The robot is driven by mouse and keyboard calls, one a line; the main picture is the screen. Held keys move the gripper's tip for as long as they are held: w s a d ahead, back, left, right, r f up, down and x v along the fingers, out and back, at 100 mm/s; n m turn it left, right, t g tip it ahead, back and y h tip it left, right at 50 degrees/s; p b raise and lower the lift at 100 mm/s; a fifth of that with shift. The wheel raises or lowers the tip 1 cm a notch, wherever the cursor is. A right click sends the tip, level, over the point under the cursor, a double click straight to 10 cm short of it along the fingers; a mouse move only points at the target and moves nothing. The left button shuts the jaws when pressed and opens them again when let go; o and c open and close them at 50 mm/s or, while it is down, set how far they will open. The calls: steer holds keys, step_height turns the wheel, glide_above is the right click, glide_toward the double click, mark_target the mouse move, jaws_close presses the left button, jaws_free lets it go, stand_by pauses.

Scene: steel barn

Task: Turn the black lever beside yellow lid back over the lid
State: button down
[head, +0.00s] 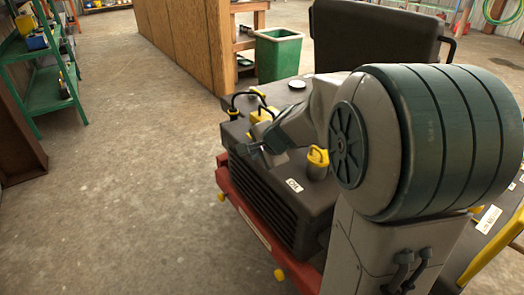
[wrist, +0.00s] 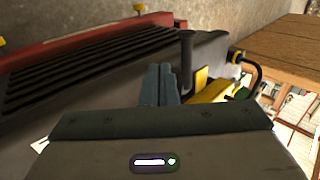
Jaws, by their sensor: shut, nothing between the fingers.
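The black lever (wrist: 187,62) stands upright in the wrist view, just right of my fingers. The yellow lid (wrist: 213,91) is right of the lever, partly hidden behind my gripper body. In the head view, yellow parts (head: 262,115) show on the dark machine (head: 283,190) beyond my gripper; I cannot make out the lever there. My gripper (wrist: 161,84) is shut and empty, its fingertips close beside the lever. I cannot tell if they touch it. In the head view my gripper (head: 246,149) is low over the machine's top, partly hidden by my arm.
A yellow-capped filler neck (head: 318,160) rises from the machine near my arm. A red frame (head: 250,205) runs along its left side, with black slats above it. Black hoses curve by the yellow parts. A green bin (head: 277,55) stands behind.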

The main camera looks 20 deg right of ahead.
steer(key=shift+w+a+f, duration=0.1)
steer(key=shift+w+a, duration=0.2)
steer(key=shift+w, duration=0.55)
steer(key=shift+w+a+f, duration=0.1)
steer(key=shift+w+a, duration=0.15)
steer(key=shift+w, duration=0.6)
